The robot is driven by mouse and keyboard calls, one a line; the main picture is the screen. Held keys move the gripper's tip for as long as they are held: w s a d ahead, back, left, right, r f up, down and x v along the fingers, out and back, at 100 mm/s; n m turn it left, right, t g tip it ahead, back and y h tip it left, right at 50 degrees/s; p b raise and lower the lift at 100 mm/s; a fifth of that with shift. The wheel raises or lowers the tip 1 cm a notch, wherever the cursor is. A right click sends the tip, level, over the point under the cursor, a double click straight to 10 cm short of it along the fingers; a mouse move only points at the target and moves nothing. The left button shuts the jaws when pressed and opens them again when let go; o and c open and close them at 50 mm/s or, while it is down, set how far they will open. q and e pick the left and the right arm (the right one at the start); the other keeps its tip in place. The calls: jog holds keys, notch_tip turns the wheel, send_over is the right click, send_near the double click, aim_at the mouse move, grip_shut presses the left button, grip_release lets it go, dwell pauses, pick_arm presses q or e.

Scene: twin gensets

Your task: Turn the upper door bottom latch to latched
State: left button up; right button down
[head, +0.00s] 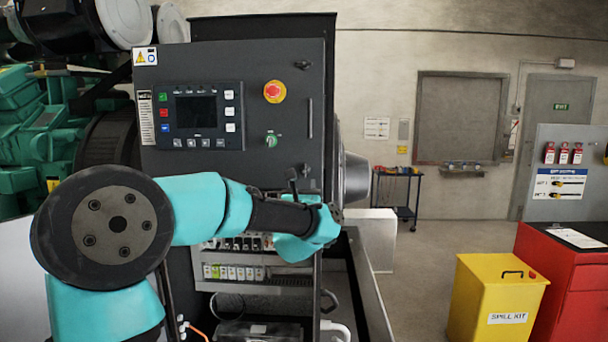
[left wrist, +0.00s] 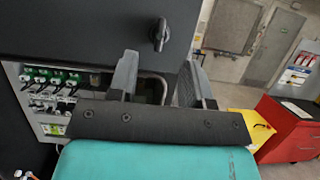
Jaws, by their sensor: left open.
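The upper door (head: 220,100) is a dark panel with a screen and buttons. Its bottom latch (left wrist: 158,34) is a small black knob handle near the lower right corner of the door, pointing roughly up and down in the left wrist view. In the head view the latch is small and hard to make out beside my gripper. My left gripper (left wrist: 160,85) is open and empty, its two fingers apart below the latch and not touching it. In the head view my left gripper (head: 318,212) is just below the door's lower right corner, partly hidden by its own wrist.
Below the door, the open lower bay shows breakers and terminals (head: 235,272). A red emergency stop (head: 274,91) and a top latch (head: 302,64) are on the door.

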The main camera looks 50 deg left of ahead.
aim_at(304, 171)
pick_arm(q)
jog(key=x, duration=0.6)
jog(key=shift+w+a+r, duration=0.1)
jog(key=shift+w+a, duration=0.1)
jog(key=shift+w, duration=0.05)
jog(key=shift+c, duration=0.2)
jog(key=c, duration=0.7)
